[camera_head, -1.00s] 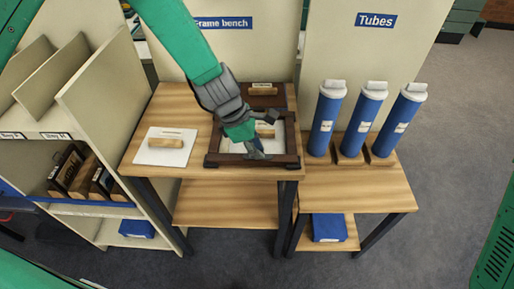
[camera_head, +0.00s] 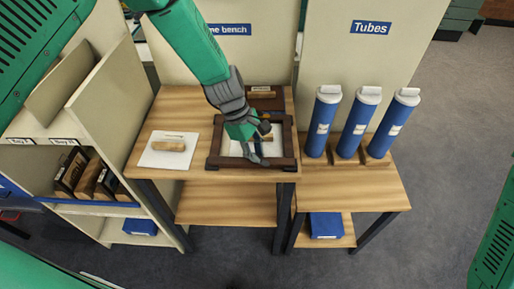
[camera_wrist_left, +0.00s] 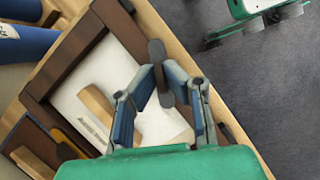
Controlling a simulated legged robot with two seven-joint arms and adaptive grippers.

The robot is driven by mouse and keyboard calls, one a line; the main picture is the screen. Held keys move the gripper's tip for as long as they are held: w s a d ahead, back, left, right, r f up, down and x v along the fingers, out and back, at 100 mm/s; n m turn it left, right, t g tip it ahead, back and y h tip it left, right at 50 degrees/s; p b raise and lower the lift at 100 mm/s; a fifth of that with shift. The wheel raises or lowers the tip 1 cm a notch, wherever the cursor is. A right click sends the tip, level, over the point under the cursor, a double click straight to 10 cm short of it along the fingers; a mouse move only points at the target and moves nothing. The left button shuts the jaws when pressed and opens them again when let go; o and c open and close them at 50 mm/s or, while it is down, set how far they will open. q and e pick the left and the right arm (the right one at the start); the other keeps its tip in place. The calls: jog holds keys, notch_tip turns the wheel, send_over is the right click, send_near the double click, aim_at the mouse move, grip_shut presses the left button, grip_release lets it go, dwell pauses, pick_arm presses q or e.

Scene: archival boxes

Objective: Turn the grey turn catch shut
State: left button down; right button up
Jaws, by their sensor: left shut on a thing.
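The grey turn catch (camera_wrist_left: 156,52) shows in the left wrist view as a dark, elongated piece at the edge of a dark brown frame (camera_wrist_left: 72,52). My left gripper (camera_wrist_left: 166,82) is shut on the catch, one blue-grey finger on each side of it. In the head view, my left gripper (camera_head: 262,158) reaches down over the near side of the frame (camera_head: 215,152), and the catch is hard to make out there. My right gripper is not in view.
A white panel with a wooden grip (camera_head: 168,146) lies on the bench left of the frame. Several blue tubes (camera_head: 358,125) stand in holders on the right. A shelf unit (camera_head: 110,95) stands at left.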

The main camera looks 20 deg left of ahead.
pick_arm(q)
jog(key=m+g, duration=0.1)
jog(key=m, duration=0.1)
jog(key=shift+w+m, duration=0.1)
jog(key=shift+m, duration=0.3)
jog(key=m+y, duration=0.1)
jog(key=m, duration=0.1)
jog(key=shift+m+g, duration=0.4)
jog(key=m+y, duration=0.1)
jog(key=m, duration=0.2)
jog(key=m+g+y, duration=0.1)
jog(key=m, duration=0.2)
jog(key=shift+w+m, duration=0.1)
jog(key=shift+m, duration=0.3)
jog(key=c, duration=1.7)
grip_release()
jog(key=shift+w, duration=0.1)
